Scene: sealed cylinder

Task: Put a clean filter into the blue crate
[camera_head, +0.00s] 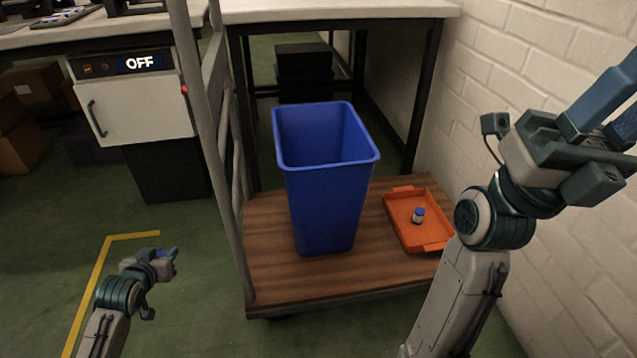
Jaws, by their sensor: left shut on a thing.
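The blue crate (325,195) is a tall, open-topped blue bin standing upright on the wooden deck of a trolley. Its floor is hidden from this angle. My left gripper (171,257) is low at the left, out past the trolley's left side and apart from the crate. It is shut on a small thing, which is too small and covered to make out. My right gripper (600,112) is raised at the upper right, near the wall; its tips run toward the picture edge, and its opening is unclear. No filter can be clearly recognised.
An orange tray (432,246) holding a small blue-capped jar (418,216) lies right of the crate on the trolley deck (290,281). A grey trolley frame (212,135) rises between my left gripper and the crate. A white cabinet (140,108) reads OFF. A brick wall bounds the right.

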